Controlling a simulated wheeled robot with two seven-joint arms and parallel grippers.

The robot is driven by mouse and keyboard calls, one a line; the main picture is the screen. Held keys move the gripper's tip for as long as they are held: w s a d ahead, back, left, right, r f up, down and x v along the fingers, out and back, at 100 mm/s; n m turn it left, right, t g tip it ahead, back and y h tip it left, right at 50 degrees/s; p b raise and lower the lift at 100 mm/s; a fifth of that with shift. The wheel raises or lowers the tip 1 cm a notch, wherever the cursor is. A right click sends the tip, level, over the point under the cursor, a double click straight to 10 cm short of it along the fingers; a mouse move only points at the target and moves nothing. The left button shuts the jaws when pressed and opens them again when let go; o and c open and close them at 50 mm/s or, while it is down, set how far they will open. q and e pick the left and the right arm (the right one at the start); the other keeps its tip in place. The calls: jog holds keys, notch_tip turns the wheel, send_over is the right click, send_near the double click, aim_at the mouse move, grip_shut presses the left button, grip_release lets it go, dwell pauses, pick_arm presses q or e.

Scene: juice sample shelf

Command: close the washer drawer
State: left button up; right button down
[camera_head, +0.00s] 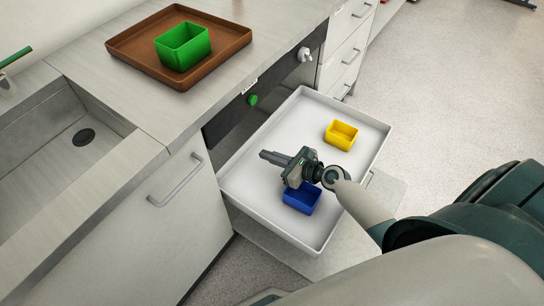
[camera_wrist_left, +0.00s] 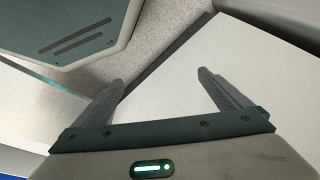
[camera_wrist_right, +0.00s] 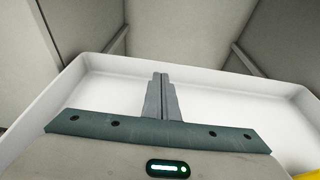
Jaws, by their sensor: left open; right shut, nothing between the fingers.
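The white washer drawer (camera_head: 285,131) is pulled out from the dark washer front (camera_head: 225,122) below the counter. A yellow box (camera_head: 341,134) and a blue box (camera_head: 301,197) stand inside it. My right gripper (camera_head: 264,155) is over the drawer, shut and empty, its tips pointing toward the washer side. In the right wrist view the shut fingers (camera_wrist_right: 161,78) are in front of the drawer's white inner wall (camera_wrist_right: 120,65); I cannot tell whether they touch. My left gripper (camera_wrist_left: 160,75) is open and empty in the left wrist view; it is not visible in the head view.
A green box (camera_head: 182,48) stands in a brown tray (camera_head: 130,58) on the counter. A sink (camera_head: 60,140) is at the left, and a closed cabinet with a handle (camera_head: 176,180) is left of the drawer. Open floor (camera_head: 450,80) lies at the right.

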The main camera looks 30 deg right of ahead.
aim_at(244, 147)
jog(key=x, duration=0.5)
jog(key=shift+w+f+b, duration=0.1)
jog(key=shift+w+b, duration=0.05)
jog(key=shift+b, duration=0.2)
jog(key=shift+w+a+f, duration=0.15)
jog(key=shift+w+a, duration=0.2)
jog(key=shift+w, duration=0.25)
pick_arm(q)
jog(key=shift+s+d+r, duration=0.15)
jog(key=shift+r, duration=0.3)
jog(key=shift+s+d+r, duration=0.1)
jog(key=shift+r, duration=0.3)
pick_arm(e)
jog(key=shift+w+a, duration=0.1)
jog(key=shift+w, duration=0.05)
pick_arm(q)
jog(key=shift+f, duration=0.1)
pick_arm(e)
jog(key=shift+w, duration=0.15)
